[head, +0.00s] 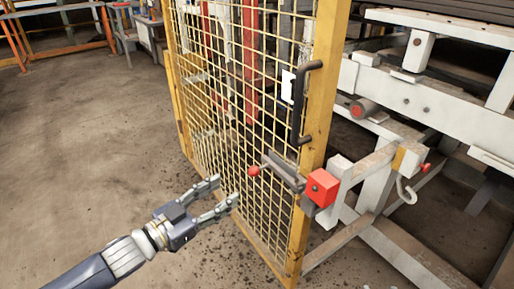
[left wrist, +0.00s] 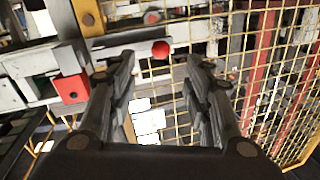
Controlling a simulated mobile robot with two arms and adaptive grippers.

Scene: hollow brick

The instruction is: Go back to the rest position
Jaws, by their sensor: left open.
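My left gripper (head: 226,193) is open and empty in the head view, reaching in from the lower left. Its fingertips are in front of the yellow mesh gate (head: 236,92), left of the latch lever with a red knob (head: 253,171). In the left wrist view, both fingers (left wrist: 160,75) are spread apart with nothing between them. The red knob (left wrist: 161,48) shows beyond the fingertips. A red block (head: 322,187) sits at the latch on the gate's frame; it also shows in the left wrist view (left wrist: 71,88). My right gripper is not in view.
A dark handle (head: 302,100) is on the gate's yellow post. White machine framing (head: 420,100) stands to the right. Orange rails (head: 62,30) are at the back left. The concrete floor (head: 80,140) at left is clear.

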